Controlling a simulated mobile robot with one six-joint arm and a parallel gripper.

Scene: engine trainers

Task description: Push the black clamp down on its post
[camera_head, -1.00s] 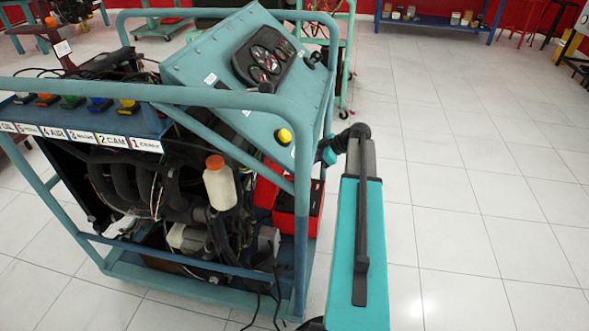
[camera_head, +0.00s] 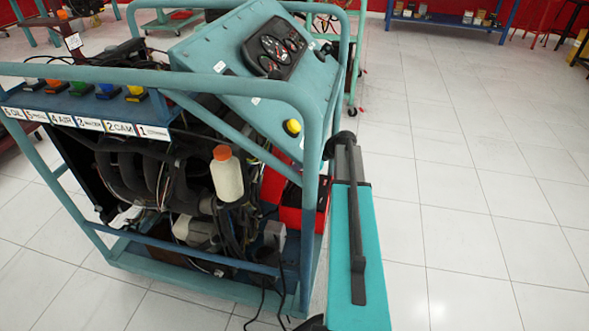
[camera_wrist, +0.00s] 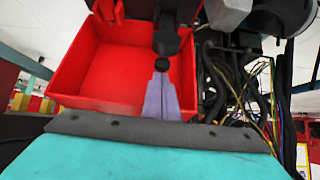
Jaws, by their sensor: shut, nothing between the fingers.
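My gripper (camera_wrist: 161,80) shows in the wrist view as pale grey-purple fingers, shut and empty, pointing over a red open box (camera_wrist: 80,75). A small dark round tip lies at the ends of the fingers. Just beyond them is a black part (camera_wrist: 171,35) that looks like the clamp; whether the fingers touch it I cannot tell. Its post cannot be made out. In the head view the red box (camera_head: 290,212) sits inside the trainer frame, partly behind a corner post. The gripper and clamp cannot be made out there.
The blue-green tube frame (camera_head: 308,190) of the engine trainer stands close around the box. A white bottle with an orange cap (camera_head: 226,175) is left of it. Loose cables and hoses (camera_wrist: 240,95) run right of the box in the wrist view. Tiled floor is clear at right.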

